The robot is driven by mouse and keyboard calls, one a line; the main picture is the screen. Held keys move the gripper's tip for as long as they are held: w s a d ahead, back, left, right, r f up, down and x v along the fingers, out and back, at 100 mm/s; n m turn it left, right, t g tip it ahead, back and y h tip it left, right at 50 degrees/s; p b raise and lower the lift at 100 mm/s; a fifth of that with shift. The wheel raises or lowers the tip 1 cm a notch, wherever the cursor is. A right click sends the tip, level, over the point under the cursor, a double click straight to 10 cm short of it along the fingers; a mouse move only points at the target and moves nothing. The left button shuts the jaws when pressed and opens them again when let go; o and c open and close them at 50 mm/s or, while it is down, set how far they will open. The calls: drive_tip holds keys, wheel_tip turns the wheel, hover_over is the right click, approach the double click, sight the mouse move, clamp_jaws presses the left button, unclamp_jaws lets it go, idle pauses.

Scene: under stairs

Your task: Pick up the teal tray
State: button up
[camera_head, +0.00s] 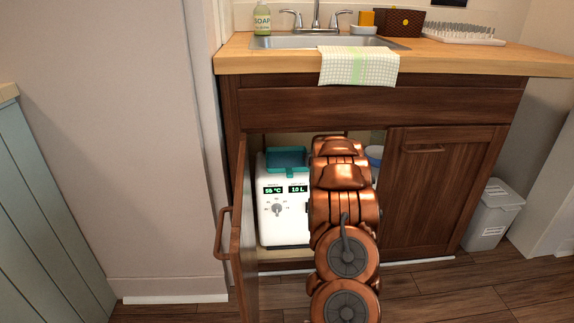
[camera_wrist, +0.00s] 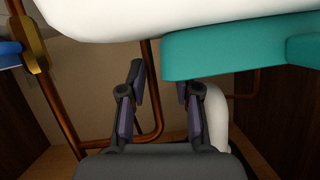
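The teal tray (camera_head: 286,159) sits on top of the white water heater (camera_head: 285,212) inside the open cabinet under the sink. In the wrist view the tray (camera_wrist: 245,48) fills the upper right, and a white rounded body (camera_wrist: 160,14) spans the top. My gripper (camera_wrist: 161,82) is open, with its two dark fingers apart and nothing held between them. The right fingertip is close to the tray's lower edge in the picture; I cannot tell if they touch. In the head view my copper arm reaches into the cabinet and hides the gripper.
The left cabinet door (camera_head: 243,245) stands open; the right door (camera_head: 440,190) is shut. Copper pipes (camera_wrist: 157,75) run behind and beside the fingers, with a yellow valve (camera_wrist: 33,48) at left. A white pipe (camera_wrist: 216,112) is right of the right finger. The countertop (camera_head: 280,60) is above.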

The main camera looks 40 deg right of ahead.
drive_tip(key=shift+x, duration=1.9)
drive_tip(key=shift+w+a, duration=0.1)
clamp_jaws()
